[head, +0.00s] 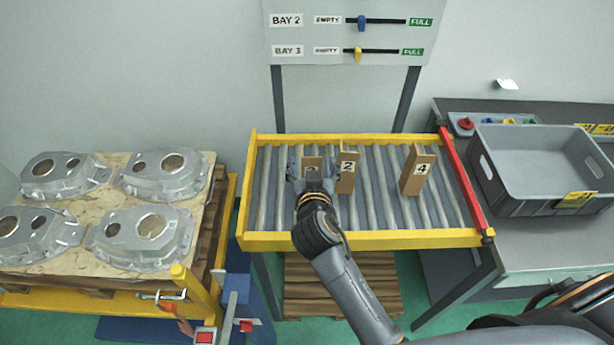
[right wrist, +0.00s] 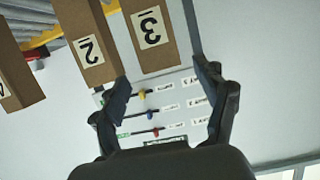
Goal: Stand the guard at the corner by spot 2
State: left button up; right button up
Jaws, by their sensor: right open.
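Brown angled guards stand upright on the roller conveyor (head: 385,215). Guard 2 (head: 347,172) is in the middle and guard 4 (head: 417,170) is further right. A third brown guard (head: 312,163) is partly hidden by my right gripper (head: 311,176). The right wrist view shows guard 3 (right wrist: 152,35), guard 2 (right wrist: 88,45) and part of guard 4 (right wrist: 18,80). In that view my right gripper (right wrist: 163,85) is open and empty, with guard 3 beyond its fingertips. Aluminium castings (head: 163,174) lie on the pallet (head: 205,200) at left. No spot number is readable there. My left gripper is out of view.
The conveyor has a yellow frame and a red bar (head: 462,180) at its right end. A grey crate (head: 500,195) stands on the bench at right. A clamp (head: 165,297) sits on the yellow pallet stand. A bay board (head: 350,35) stands behind the conveyor.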

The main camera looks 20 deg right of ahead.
aim_at(311, 158)
jog(key=b+x, duration=0.1)
jog(key=x, duration=0.5)
jog(key=shift+a+r, duration=0.1)
jog(key=shift+r, duration=0.1)
jog(key=shift+c, duration=0.9)
jog(key=shift+f, duration=0.1)
jog(key=c, duration=1.3)
grip_shut()
